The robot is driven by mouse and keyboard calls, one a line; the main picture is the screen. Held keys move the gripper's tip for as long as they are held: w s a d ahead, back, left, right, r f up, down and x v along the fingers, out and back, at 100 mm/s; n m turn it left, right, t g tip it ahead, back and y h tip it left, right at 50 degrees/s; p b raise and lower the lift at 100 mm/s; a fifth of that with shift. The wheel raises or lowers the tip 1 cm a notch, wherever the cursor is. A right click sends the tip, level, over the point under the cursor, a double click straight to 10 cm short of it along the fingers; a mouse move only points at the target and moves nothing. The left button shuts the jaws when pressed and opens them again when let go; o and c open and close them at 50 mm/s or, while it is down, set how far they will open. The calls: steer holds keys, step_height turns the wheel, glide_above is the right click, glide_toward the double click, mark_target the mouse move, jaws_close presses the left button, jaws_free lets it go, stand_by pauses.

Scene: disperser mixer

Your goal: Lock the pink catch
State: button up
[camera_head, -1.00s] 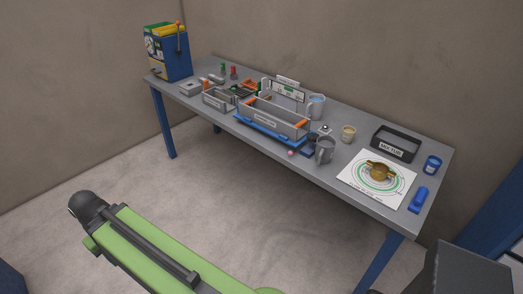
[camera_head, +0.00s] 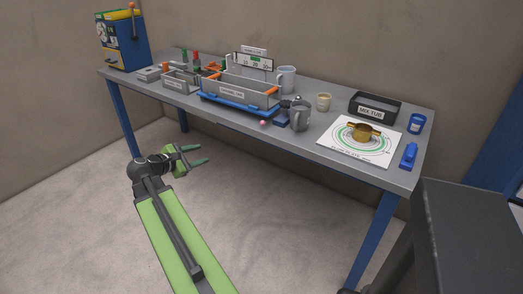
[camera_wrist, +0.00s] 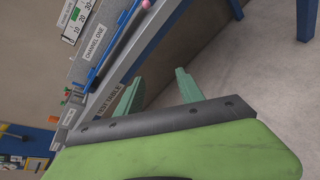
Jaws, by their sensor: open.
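The pink catch (camera_head: 263,123) is a small pink knob at the table's front edge, by the right front of the blue base under the grey channel tray (camera_head: 240,91). It also shows at the top of the wrist view (camera_wrist: 147,4). My gripper (camera_head: 203,154) is open and empty, with two green fingers. It is in front of the table, below the top's edge, to the left of the pink catch and apart from it. The fingers (camera_wrist: 158,92) also show in the wrist view. I cannot tell the catch's state.
The table (camera_head: 225,119) has a clear front strip on its left part. A mix tub (camera_head: 375,107), a white plate sheet with a brass piece (camera_head: 363,132) and a blue block (camera_head: 409,156) are farther right.

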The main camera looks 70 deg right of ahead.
steer(key=s+d+r+n+g+h+b, duration=0.1)
steer(key=s+d+n+g+h+b, duration=0.25)
steer(key=s+d, duration=0.55)
glide_toward(261, 124)
steer(key=shift+t, duration=0.35)
steer(key=x, duration=0.9)
steer(key=shift+s+d, duration=0.25)
steer(key=shift+s, duration=0.05)
steer(key=shift+c, duration=0.4)
jaws_close()
